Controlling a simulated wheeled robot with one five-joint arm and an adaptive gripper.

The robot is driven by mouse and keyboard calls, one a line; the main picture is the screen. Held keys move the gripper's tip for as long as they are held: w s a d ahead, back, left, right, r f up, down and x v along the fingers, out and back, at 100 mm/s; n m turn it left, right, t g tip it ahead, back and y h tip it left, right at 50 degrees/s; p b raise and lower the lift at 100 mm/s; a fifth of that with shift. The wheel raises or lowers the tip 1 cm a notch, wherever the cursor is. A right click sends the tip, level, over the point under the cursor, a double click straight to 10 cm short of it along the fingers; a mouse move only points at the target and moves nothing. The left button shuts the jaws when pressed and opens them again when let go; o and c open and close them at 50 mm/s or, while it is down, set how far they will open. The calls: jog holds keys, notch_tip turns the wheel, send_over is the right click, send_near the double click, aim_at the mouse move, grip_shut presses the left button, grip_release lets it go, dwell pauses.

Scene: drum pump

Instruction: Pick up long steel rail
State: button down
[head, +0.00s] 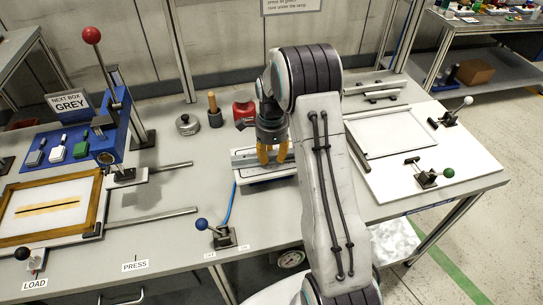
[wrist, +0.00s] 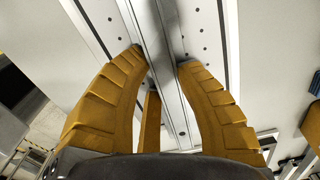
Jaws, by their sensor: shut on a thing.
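A long grey steel rail (wrist: 166,60) runs from the top of the wrist view down between my yellow fingers. In the head view the steel rail (head: 243,158) shows at the left of my fingers, at the light plate. My gripper (head: 274,153) points down there, with its fingers shut on the rail from both sides; it also shows in the wrist view (wrist: 163,62). My arm and fingers hide part of the rail. I cannot tell whether the rail touches the plate below.
A blue press (head: 112,130) with a red-knobbed lever and a wood-framed tray (head: 92,205) stand at left. A blue-knobbed lever (head: 216,234) is near the front. A white board (head: 392,132) with clamps lies at right. A red object (head: 243,112) stands behind my gripper.

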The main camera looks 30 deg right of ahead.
aim_at(273, 153)
jog(key=r, duration=0.4)
jog(key=shift+w+d+b, duration=0.3)
jog(key=shift+d+b, duration=0.05)
jog(key=w+d+r+p, duration=0.1)
jog(key=w+d+r, duration=0.4)
jog(key=d, duration=0.4)
jog(key=shift+w+r, duration=0.25)
jog(key=shift+r, duration=0.5)
